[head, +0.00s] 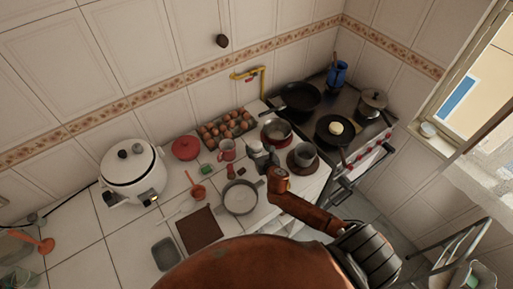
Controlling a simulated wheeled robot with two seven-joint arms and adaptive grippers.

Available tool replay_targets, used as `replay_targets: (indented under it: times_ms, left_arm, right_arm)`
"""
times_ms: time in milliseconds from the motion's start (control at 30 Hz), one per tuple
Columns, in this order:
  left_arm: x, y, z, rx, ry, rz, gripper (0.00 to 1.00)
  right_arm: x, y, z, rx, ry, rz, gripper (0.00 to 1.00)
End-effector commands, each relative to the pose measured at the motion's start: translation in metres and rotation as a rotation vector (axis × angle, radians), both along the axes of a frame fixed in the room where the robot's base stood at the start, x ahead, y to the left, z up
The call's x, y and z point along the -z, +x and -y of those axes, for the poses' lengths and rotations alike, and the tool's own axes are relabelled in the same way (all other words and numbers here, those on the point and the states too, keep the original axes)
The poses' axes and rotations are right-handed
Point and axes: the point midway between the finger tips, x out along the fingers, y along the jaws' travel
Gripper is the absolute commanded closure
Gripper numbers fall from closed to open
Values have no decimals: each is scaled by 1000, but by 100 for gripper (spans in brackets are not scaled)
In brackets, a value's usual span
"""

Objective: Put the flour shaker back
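My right arm comes in from the lower right. Its gripper (261,157) is a small dark and grey shape over the counter, between the red mug (227,150) and the pot (303,156) on a dark round board. The gripper's fingers are too small and crowded to show whether they are open or shut. I cannot pick out the flour shaker for certain; it may be hidden by or merged with the gripper. A small red container (231,171) stands just left of the gripper. My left gripper is not in view.
A stove (366,140) with pans stands at the back right. Behind the gripper are an egg tray (222,129) and a saucepan (276,131). A grey pan (240,198) and brown board (199,230) lie in front. A white cooker (133,172) stands left. Free tiles lie lower left.

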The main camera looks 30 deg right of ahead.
Motion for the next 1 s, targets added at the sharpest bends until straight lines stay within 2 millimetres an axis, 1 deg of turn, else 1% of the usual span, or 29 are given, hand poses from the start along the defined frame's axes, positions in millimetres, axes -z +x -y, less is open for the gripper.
replay_targets:
  times_ms: [33, 100, 367, 500, 533, 633, 800, 900, 1000]
  left_arm:
    - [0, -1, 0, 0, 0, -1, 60]
    - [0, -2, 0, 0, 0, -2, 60]
    - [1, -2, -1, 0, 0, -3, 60]
    - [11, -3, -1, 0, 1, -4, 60]
    - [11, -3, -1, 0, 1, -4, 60]
    - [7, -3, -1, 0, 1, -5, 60]
    - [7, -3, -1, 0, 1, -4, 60]
    - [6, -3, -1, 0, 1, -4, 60]
    - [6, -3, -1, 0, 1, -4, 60]
  right_arm:
    - [0, 0, 0, 0, 0, 0, 48]
    - [0, 0, 0, 0, 0, 0, 45]
    - [0, 0, 0, 0, 0, 0, 45]
    - [4, 0, 0, 1, 2, 1, 45]
    - [3, -3, -1, -1, 1, -1, 45]
    - [-7, -22, -3, 0, -1, -1, 45]
    - [-23, -48, -3, -1, -2, 0, 45]
    - [-28, -60, -5, 0, -1, -1, 45]
    - [-31, -67, -7, 1, 0, -1, 45]
